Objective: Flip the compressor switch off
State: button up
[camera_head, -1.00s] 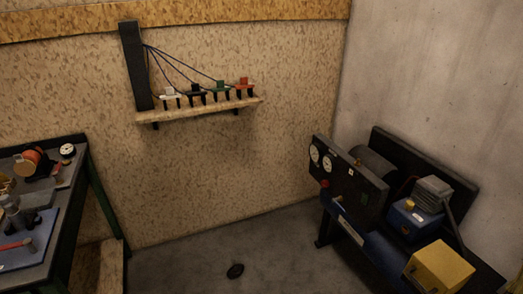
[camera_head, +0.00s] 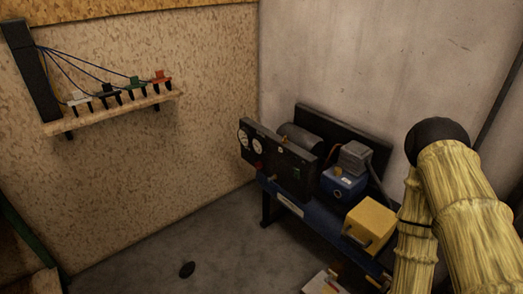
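The compressor set stands on a dark blue bench (camera_head: 290,207) against the grey wall, right of centre. Its upright black panel (camera_head: 278,158) carries two white round gauges (camera_head: 257,146) and a small red knob (camera_head: 259,166). A dark cylinder (camera_head: 300,139) lies behind the panel, and a blue unit with a grey ribbed top (camera_head: 343,182) sits to its right. I cannot make out which small part of the panel is the switch, or its position. My arm, in a yellowish sleeve, rises at the right, in front of the bench's right end. My gripper is not in view.
A yellow box (camera_head: 369,222) sits at the bench's near end, close to my arm. A wall shelf (camera_head: 110,109) with several coloured items hangs at upper left. The floor left of the bench is otherwise clear.

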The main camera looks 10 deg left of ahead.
aim_at(296, 172)
jog(key=k, duration=0.65)
jog(key=u, duration=0.5)
jog(key=i, duration=1.2)
jog(key=z, duration=0.6)
